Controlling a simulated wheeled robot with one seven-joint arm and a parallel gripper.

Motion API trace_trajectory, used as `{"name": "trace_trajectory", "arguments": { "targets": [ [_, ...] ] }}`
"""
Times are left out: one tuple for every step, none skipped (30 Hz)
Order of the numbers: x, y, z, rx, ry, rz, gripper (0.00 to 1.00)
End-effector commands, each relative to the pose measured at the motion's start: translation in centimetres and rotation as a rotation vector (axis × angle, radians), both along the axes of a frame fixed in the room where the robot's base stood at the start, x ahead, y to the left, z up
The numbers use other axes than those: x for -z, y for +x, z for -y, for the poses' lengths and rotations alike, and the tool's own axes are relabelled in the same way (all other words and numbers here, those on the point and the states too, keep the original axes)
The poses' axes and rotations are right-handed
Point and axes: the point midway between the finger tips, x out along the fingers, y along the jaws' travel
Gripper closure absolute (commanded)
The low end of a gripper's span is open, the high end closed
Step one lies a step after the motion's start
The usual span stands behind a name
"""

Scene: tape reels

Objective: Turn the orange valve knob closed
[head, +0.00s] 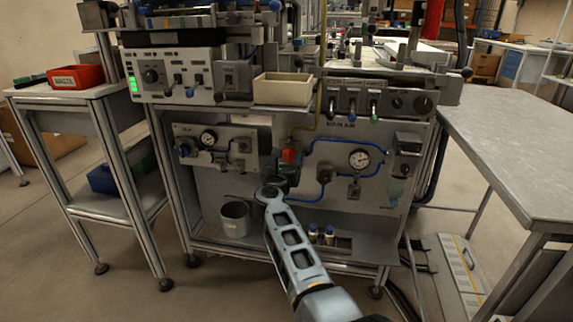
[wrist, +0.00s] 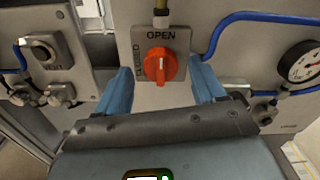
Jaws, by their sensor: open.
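The orange valve knob (wrist: 160,65) is on a grey plate (wrist: 181,40) in the wrist view. The plate reads OPEN along its top and has sideways lettering at its left. The knob's raised grip stands upright, in line with OPEN. In the head view the knob (head: 289,155) shows as a small orange-red patch in the middle of the lower panel. My gripper (wrist: 160,85) is open, with one blue finger on each side below the knob and a gap to it. Its fingers seem not to touch the knob. In the head view my arm hides part of the area below the knob.
Blue tubing (head: 330,140) and a round gauge (head: 359,158) are right of the knob. Another gauge (head: 208,138) is to the left. A beige bin (head: 283,90) sits above. A grey bucket (head: 235,220) and small bottles (head: 328,236) stand on the shelf below.

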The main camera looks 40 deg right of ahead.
Motion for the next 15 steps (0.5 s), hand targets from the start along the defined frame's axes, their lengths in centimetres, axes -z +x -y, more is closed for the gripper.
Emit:
{"name": "trace_trajectory", "arguments": {
  "targets": [
    [0.02, 0.18, 0.2, 0.0, 0.0, 0.0, 0.31],
    [0.0, 0.24, 0.27, 0.0, -0.001, 0.0, 0.31],
    [-0.02, 0.28, 0.32, -0.001, -0.001, 0.0, 0.31],
    [-0.03, 0.3, 0.35, -0.001, -0.001, 0.0, 0.31],
    [-0.03, 0.31, 0.35, -0.001, -0.001, 0.0, 0.31],
    [-0.04, 0.31, 0.35, -0.001, -0.002, -0.001, 0.31],
    [-0.05, 0.31, 0.34, -0.001, -0.002, -0.001, 0.31],
    [-0.05, 0.31, 0.34, -0.001, -0.002, -0.001, 0.31],
    [-0.06, 0.29, 0.34, -0.001, -0.002, -0.001, 0.31],
    [-0.05, 0.29, 0.34, -0.001, -0.002, -0.001, 0.31],
    [-0.05, 0.29, 0.34, -0.001, -0.002, -0.001, 0.33],
    [-0.05, 0.29, 0.34, -0.001, -0.001, 0.0, 0.37],
    [-0.05, 0.29, 0.34, -0.001, -0.001, 0.0, 0.4],
    [-0.05, 0.29, 0.34, -0.001, -0.002, -0.001, 0.43],
    [-0.05, 0.29, 0.34, -0.001, -0.002, -0.001, 0.47]
  ]
}}
